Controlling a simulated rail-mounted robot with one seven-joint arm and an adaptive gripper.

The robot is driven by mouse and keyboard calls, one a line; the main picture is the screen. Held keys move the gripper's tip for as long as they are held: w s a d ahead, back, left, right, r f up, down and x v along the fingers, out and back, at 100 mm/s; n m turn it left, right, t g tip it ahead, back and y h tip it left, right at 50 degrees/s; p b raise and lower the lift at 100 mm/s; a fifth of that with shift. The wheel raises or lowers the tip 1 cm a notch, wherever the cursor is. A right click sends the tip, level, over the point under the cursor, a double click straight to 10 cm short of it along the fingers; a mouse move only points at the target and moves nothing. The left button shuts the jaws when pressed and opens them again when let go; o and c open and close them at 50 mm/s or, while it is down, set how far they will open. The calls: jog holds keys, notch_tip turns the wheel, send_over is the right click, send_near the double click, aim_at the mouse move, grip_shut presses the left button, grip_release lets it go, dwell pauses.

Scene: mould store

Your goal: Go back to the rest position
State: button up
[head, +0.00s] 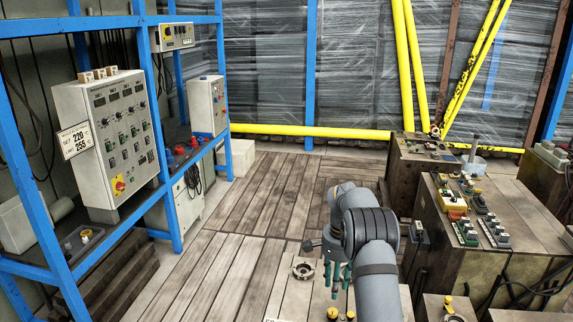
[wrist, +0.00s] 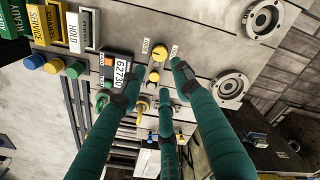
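My gripper (head: 340,280) has teal fingers that point down over a light panel (head: 290,300) at the lower middle of the head view. Beyond the fingertips, the panel carries a yellow knob (wrist: 158,53) and a counter reading 62730 (wrist: 123,66). I cannot tell whether a fingertip touches the panel. No mark of a rest position shows.
Metal rings (wrist: 263,20) sit on the panel, and coloured tags (wrist: 75,30) stand at its left. A control cabinet (head: 122,140) is on the blue rack at left. A bench with switch boxes (head: 500,200) stands close at right. The plank floor (head: 240,220) is clear.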

aim_at(333, 312)
notch_tip(333, 312, down, 11)
jog(key=shift+r, duration=0.2)
jog(key=shift+r+m+p, duration=0.1)
jog(key=shift+m+p, duration=0.65)
jog(key=shift+m, duration=0.75)
